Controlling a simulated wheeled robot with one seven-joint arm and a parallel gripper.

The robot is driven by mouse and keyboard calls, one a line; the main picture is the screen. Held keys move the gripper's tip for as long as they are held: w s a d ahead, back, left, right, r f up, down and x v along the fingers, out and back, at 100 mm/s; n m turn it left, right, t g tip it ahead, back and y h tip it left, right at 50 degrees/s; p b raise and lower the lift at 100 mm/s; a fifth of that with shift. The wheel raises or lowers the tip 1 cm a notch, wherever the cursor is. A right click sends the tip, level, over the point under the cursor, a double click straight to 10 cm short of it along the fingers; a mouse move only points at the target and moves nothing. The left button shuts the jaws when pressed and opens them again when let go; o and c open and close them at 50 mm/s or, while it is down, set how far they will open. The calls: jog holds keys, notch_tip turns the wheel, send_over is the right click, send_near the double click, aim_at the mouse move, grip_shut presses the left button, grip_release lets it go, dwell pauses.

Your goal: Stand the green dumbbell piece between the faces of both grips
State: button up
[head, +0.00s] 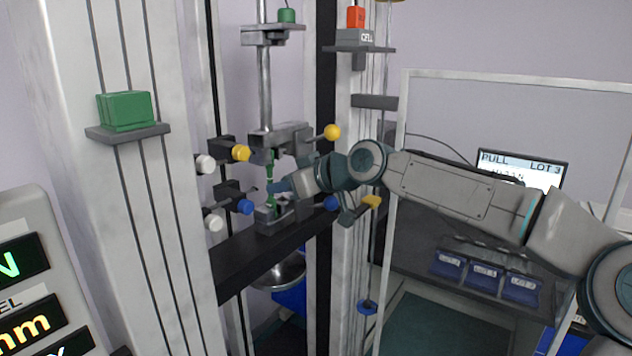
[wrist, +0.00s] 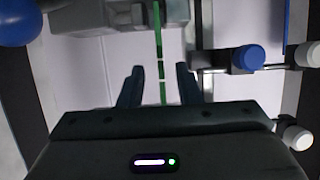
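The green dumbbell piece (head: 269,167) stands upright in the head view, between the upper grip (head: 281,138) with yellow knobs and the lower grip (head: 270,216) with blue knobs. In the wrist view the piece (wrist: 158,45) is a thin green strip with pale marks, running from a grey grip block (wrist: 120,14) down between my fingers. My gripper (wrist: 160,76) is open, one finger on each side of the strip, with a gap on both sides. In the head view my gripper (head: 279,187) is at the piece's lower half. I cannot tell whether the grip faces touch the piece.
Yellow (head: 332,131) and blue knobs (head: 245,206) stick out close around my gripper. A dark crossbeam (head: 250,252) runs below the lower grip. A green block (head: 125,110) sits on a column bracket at left. A framed panel (head: 510,110) stands behind my arm.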

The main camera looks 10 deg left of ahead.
jog(key=b+v, duration=0.2)
jog(key=v, duration=0.7)
jog(key=shift+d, duration=0.25)
jog(key=shift+s+r, duration=0.1)
jog(key=shift+s, duration=0.05)
jog(key=s+f+m+g+h, duration=0.15)
jog(key=f+h, duration=0.25)
jog(key=f, duration=0.8)
jog(key=s+f+m+h, duration=0.1)
jog(key=s+f+h, duration=0.25)
jog(key=f, duration=0.75)
jog(key=s+d+f+m+h, duration=0.2)
jog(key=s+d+m, duration=0.3)
jog(key=s+d, duration=0.4)
jog(key=s+d+f+m+h, duration=0.2)
jog(key=s+d+m, duration=0.4)
jog(key=d, duration=1.2)
jog(key=shift+s+d+f+g+h, duration=0.15)
jog(key=shift+s+f+g+h, duration=0.25)
jog(key=shift+s, duration=1.9)
jog(key=shift+c, duration=0.3)
